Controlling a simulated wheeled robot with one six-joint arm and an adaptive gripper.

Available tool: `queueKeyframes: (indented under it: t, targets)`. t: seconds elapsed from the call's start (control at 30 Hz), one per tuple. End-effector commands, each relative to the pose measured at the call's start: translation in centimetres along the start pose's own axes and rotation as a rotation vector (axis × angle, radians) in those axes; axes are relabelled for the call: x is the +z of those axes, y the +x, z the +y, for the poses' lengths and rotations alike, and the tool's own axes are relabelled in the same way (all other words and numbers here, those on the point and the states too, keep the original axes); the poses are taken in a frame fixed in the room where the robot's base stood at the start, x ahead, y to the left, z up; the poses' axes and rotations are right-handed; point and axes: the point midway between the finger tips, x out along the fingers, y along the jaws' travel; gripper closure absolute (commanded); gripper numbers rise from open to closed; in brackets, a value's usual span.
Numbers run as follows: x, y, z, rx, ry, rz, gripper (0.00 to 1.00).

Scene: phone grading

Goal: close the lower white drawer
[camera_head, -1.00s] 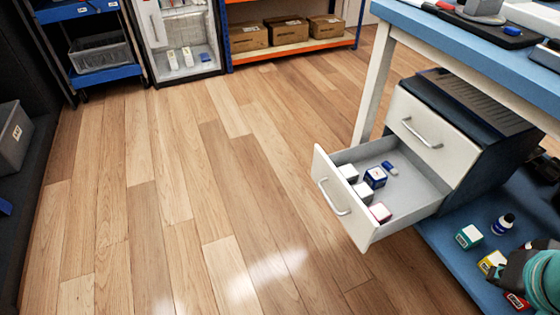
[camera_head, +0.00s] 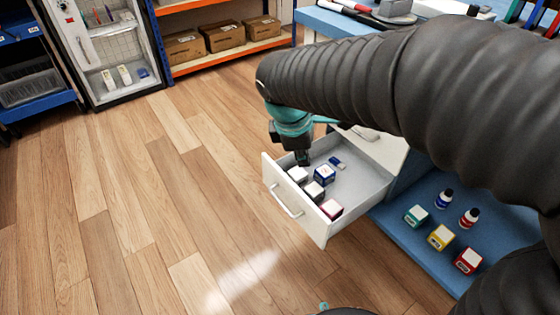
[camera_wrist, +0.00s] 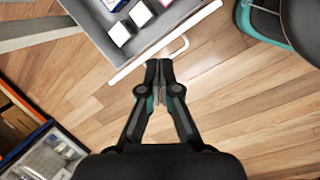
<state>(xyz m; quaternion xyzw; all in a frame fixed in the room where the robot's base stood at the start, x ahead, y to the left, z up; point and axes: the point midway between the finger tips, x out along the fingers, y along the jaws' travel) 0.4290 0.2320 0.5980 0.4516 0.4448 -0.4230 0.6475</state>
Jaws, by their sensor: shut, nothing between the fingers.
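The lower white drawer (camera_head: 320,232) stands pulled out, with its curved handle (camera_head: 286,201) on the front panel. Several small boxes with white tops and a small blue item lie inside. In the head view my gripper (camera_head: 304,159) shows against the drawer's far side, pointing down. In the wrist view its fingertips (camera_wrist: 158,64) are together and empty, on the outer side of the drawer's front edge (camera_wrist: 135,66), close to the handle (camera_wrist: 178,48) in the picture. I cannot tell whether they touch it. My arm hides much of the cabinet.
The upper white drawer (camera_head: 388,147) is mostly hidden behind my arm. Several small boxes and bottles stand on the blue shelf (camera_head: 400,235) beside the drawer. A blue worktop (camera_head: 325,20) lies above. The wooden floor (camera_head: 150,190) left of the drawer is clear.

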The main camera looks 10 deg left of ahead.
Motion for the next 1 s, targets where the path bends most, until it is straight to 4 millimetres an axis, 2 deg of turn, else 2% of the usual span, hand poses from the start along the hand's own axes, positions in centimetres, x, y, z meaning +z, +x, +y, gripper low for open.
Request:
queueKeyframes:
  t: [0.03, 0.2, 0.37, 0.5, 0.67, 1.0]
  targets:
    - [-2.5, 0.2, 0.5, -0.007, -0.116, -0.017, 1.00]
    - [-8.7, 1.4, 1.2, -0.014, -0.440, -0.070, 1.00]
    - [-12.1, 2.0, 1.1, -0.016, -0.608, -0.099, 1.00]
    - [-12.9, 2.6, 1.1, -0.018, -0.655, -0.108, 1.00]
    - [-12.7, 4.4, 1.1, -0.019, -0.656, -0.109, 1.00]
    - [-12.0, 10.7, 1.1, -0.020, -0.653, -0.108, 1.00]
